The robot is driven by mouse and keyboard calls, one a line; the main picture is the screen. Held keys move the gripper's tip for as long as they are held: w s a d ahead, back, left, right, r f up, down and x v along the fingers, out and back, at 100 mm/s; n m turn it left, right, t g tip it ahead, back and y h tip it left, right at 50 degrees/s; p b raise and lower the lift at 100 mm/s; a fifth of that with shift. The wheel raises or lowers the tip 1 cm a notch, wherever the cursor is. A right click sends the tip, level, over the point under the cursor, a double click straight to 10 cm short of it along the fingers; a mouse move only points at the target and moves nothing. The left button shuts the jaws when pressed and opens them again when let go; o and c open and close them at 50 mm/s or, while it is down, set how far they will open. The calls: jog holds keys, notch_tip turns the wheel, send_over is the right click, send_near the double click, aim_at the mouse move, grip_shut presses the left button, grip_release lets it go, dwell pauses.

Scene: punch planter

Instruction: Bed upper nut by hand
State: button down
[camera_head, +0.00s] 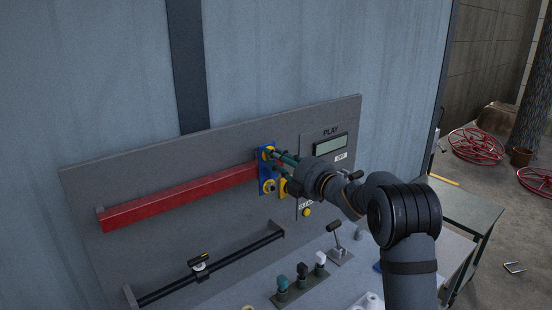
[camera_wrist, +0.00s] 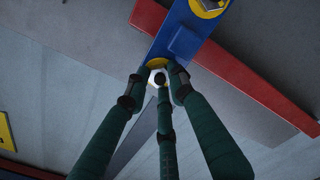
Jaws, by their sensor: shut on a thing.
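A blue plate (camera_head: 263,172) stands on the grey panel at the right end of the red beam (camera_head: 180,195). Its upper nut (camera_wrist: 157,76) is light metal and sits against a yellow ring (camera_wrist: 158,63) in the wrist view. My gripper (camera_head: 277,157) has green fingers and reaches the upper part of the plate from the right. In the wrist view my gripper (camera_wrist: 158,82) has its three fingertips closed around the upper nut. The fingertips partly hide the nut, so any gap behind it cannot be told. The lower nut (camera_head: 269,186) sits on its yellow ring below and is free.
A display (camera_head: 331,147) marked PLAY is on the panel right of my gripper. A black rail (camera_head: 225,261) with a slider runs below the beam. Several small levers and knobs (camera_head: 302,276) stand on the bench in front. A side table (camera_head: 465,208) is at the right.

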jog(key=shift+m+b, duration=1.15)
jog(key=shift+m, duration=0.85)
jog(key=shift+d, duration=0.1)
jog(key=c, duration=1.8)
grip_release()
jog(key=shift+o, duration=0.2)
jog(key=v, duration=1.2)
